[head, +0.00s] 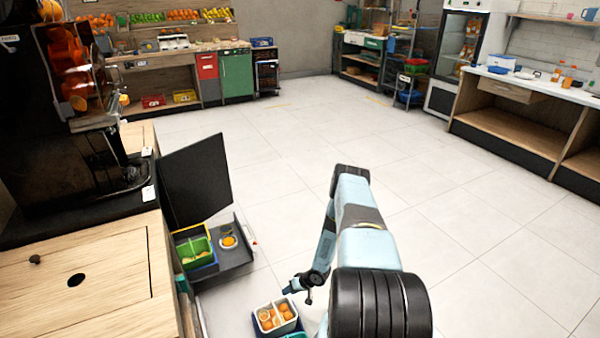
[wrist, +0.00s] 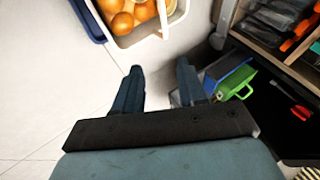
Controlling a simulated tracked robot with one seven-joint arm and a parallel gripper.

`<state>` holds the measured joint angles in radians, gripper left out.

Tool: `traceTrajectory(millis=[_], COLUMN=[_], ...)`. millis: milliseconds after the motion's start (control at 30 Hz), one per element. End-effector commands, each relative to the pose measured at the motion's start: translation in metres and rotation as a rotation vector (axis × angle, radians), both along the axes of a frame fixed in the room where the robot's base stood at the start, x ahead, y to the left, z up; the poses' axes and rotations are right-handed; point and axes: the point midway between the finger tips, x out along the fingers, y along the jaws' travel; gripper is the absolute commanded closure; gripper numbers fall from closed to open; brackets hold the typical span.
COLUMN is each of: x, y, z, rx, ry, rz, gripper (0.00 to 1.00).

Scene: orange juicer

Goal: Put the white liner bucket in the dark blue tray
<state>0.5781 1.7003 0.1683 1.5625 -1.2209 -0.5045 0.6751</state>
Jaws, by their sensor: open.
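The white liner bucket (head: 276,305), holding several oranges, is low at the bottom of the head view. It also shows at the top of the wrist view (wrist: 150,38). Part of the dark blue tray (wrist: 88,20) shows along the bucket's left side there. I cannot tell whether the bucket sits fully inside the tray. My gripper (head: 290,288) appears just above and right of the bucket in the head view. In the wrist view its two fingers (wrist: 160,72) are apart with nothing between them, short of the bucket.
An open dark drawer (head: 240,262) under the wooden counter (head: 110,255) holds a green container (head: 193,245) beside a blue one. These lie to the right of my fingers in the wrist view. A dark panel (head: 197,180) stands upright behind the drawer. The tiled floor (head: 480,250) to the right is clear.

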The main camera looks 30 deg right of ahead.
Motion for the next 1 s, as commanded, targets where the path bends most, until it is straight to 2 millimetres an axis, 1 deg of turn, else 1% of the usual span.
traceTrajectory(millis=[33, 167, 200, 367, 400, 467, 500, 667, 700, 767, 800, 967, 1000], x=[0.017, 0.049, 0.057, 0.090, 0.097, 0.107, 0.113, 0.133, 0.137, 0.142, 0.145, 0.151, 0.152], y=[-0.011, -0.033, -0.038, -0.059, -0.063, -0.069, -0.073, -0.083, -0.085, -0.087, -0.087, -0.089, -0.088], z=[0.019, 0.064, 0.079, 0.140, 0.156, 0.180, 0.197, 0.264, 0.281, 0.306, 0.323, 0.392, 0.409], rx=[-0.034, -0.115, -0.139, -0.234, -0.255, -0.289, -0.310, -0.392, -0.411, -0.439, -0.457, -0.524, -0.538], ry=[-0.007, -0.013, -0.014, -0.019, -0.020, -0.023, -0.023, -0.028, -0.029, -0.031, -0.031, -0.034, -0.036], rz=[0.006, 0.021, 0.023, 0.033, 0.034, 0.035, 0.036, 0.036, 0.034, 0.032, 0.031, 0.021, 0.018], gripper=[0.59, 0.59, 0.59, 0.59, 0.59, 0.59, 0.59, 0.59, 0.59, 0.59, 0.59, 0.59, 0.59])
